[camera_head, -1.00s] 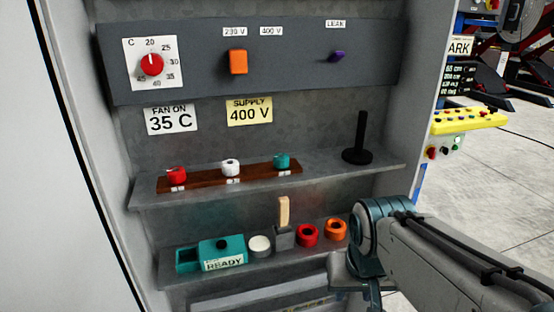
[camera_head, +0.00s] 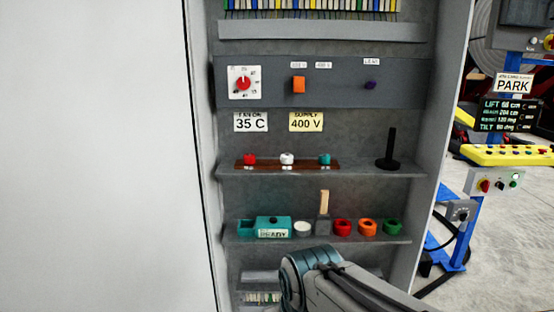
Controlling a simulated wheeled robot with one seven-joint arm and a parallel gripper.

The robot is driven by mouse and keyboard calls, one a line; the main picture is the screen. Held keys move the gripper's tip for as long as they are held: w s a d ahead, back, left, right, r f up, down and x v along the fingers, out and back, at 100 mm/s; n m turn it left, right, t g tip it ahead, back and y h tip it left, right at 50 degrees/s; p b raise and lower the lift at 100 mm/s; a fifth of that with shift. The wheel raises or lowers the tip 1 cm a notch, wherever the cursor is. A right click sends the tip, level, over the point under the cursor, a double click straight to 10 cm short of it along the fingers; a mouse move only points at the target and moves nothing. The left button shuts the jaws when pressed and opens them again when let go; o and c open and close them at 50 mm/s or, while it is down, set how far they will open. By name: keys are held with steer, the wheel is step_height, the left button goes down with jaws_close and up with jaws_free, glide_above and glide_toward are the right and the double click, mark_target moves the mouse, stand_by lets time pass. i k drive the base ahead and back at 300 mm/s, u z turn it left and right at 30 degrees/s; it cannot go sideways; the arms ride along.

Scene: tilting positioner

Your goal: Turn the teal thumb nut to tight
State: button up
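The teal thumb nut (camera_head: 325,159) sits at the right end of a brown wooden strip (camera_head: 306,166) on the upper shelf, in the head view. A white nut (camera_head: 287,159) and a red nut (camera_head: 249,159) sit to its left on the same strip. Small white marks show below the nuts, too small to read. My arm enters at the bottom, below and in front of the lower shelf, well apart from the teal nut. My gripper does not show.
A black upright post (camera_head: 391,152) stands right of the strip. The lower shelf holds a teal READY box (camera_head: 273,226), a white round piece (camera_head: 303,229), a wooden-handled block (camera_head: 324,220), and red, orange and green rings (camera_head: 392,227). Cabinet walls bound both sides.

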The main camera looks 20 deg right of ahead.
mark_target(324, 158)
steer(key=z, duration=0.05)
steer(key=i, duration=1.3)
steer(key=z, duration=0.65)
